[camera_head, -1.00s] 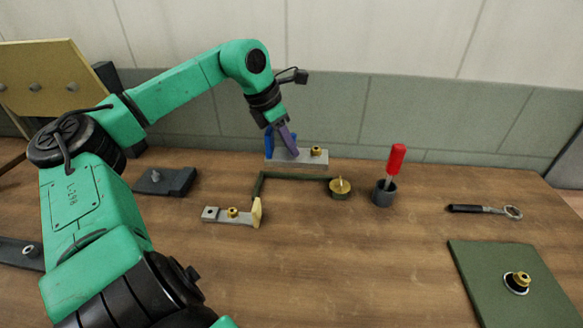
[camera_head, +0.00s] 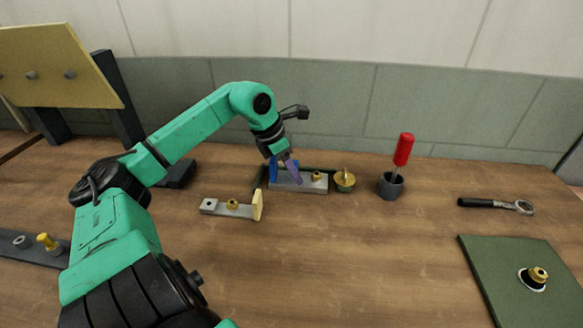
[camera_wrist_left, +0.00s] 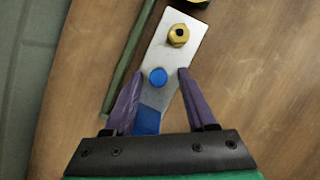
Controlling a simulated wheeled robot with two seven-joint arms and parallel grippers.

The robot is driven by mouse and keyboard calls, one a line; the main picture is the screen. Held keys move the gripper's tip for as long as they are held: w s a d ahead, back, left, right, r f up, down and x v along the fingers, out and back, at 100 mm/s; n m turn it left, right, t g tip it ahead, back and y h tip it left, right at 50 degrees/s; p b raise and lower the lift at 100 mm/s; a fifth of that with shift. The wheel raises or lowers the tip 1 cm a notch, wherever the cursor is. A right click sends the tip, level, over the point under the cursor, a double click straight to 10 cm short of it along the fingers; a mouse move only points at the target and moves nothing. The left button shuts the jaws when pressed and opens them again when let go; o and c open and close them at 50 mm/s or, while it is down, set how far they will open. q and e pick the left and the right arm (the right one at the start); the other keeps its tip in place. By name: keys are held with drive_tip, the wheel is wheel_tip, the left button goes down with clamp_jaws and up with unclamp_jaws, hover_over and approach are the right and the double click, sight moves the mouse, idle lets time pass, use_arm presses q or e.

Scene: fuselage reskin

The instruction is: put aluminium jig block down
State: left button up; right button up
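The aluminium jig block (camera_head: 300,184) is a pale grey bar with a brass bushing and blue parts at its left end. My left gripper (camera_head: 285,172) is over that end, with its purple fingers pointing down. In the left wrist view, the fingers (camera_wrist_left: 162,85) lie along both long edges of the block (camera_wrist_left: 172,55) and appear closed on it. A blue round spot and a blue end piece show between them. The block lies in front of a thin green frame (camera_head: 257,178) and hides part of it. I cannot tell whether its underside touches the table. My right gripper is not visible.
A brass knob disc (camera_head: 344,183) is close to the block's right end. A dark cup (camera_head: 391,187) holds a red-handled tool (camera_head: 403,149). A second grey bar (camera_head: 218,208) with a cream end lies in front. A green mat (camera_head: 490,285) is at right. The middle front is bare.

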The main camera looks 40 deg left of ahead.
use_arm(q)
drive_tip(key=shift+r, duration=0.35)
drive_tip(key=b+v, duration=0.2)
drive_tip(key=v, duration=0.9)
drive_tip(key=shift+r, duration=0.3)
drive_tip(key=shift+s, duration=0.15)
